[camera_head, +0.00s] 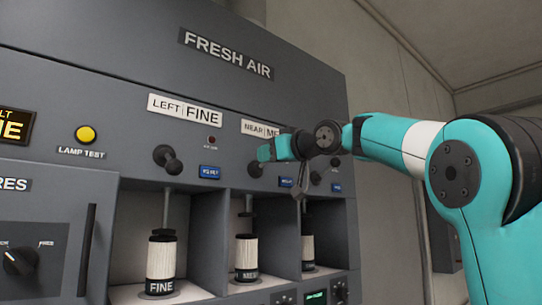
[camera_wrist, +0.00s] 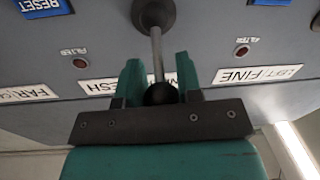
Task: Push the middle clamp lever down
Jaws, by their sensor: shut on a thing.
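The middle clamp lever (camera_wrist: 157,50) is a grey rod with a dark round base and a black ball knob (camera_wrist: 160,94), seen in the wrist view. My gripper (camera_wrist: 159,72) has its teal fingers on both sides of the rod and knob, shut on the lever. The lever's dark base (camera_head: 255,170) shows just below my fingers.
The left lever (camera_head: 168,158) stands out from the panel below the LEFT FINE label (camera_head: 185,109). Blue reset buttons (camera_head: 210,172) sit beside the levers. Open bays below hold white canisters (camera_head: 161,262) under vertical rods. My arm comes in from the right, in front of the panel's right end.

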